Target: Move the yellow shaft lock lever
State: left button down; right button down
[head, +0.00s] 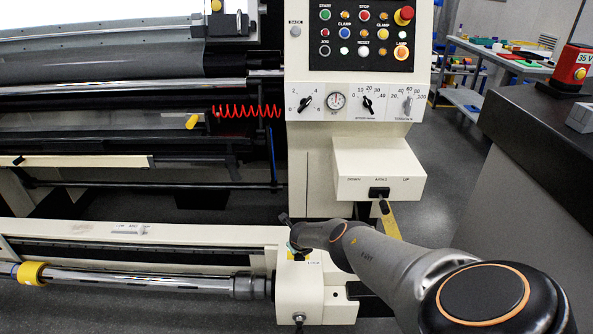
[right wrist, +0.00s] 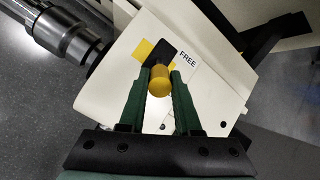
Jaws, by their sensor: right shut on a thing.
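The yellow shaft lock lever (right wrist: 159,82) shows in the right wrist view as a round yellow knob on a dark base, on the cream housing (right wrist: 215,95) at the end of the shaft. My right gripper (right wrist: 161,76) has its green fingers on either side of the knob and is shut on it. A "FREE" label is just right of the knob. In the head view my right gripper (head: 292,243) is over the cream housing (head: 302,298), whose "LOCK" label is visible; the arm and gripper mostly hide the lever there. My left gripper is not in view.
The steel shaft (head: 150,280) with a yellow collar (head: 32,273) runs left from the housing. Above stand the control panel (head: 362,35) and a cream switch box (head: 378,168). A dark counter (head: 540,130) is at right; grey floor lies between.

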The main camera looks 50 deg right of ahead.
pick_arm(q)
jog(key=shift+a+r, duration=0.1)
pick_arm(e)
jog(key=shift+s+f, duration=0.1)
dwell(0.4)
jog(key=c, duration=0.6)
grip_release()
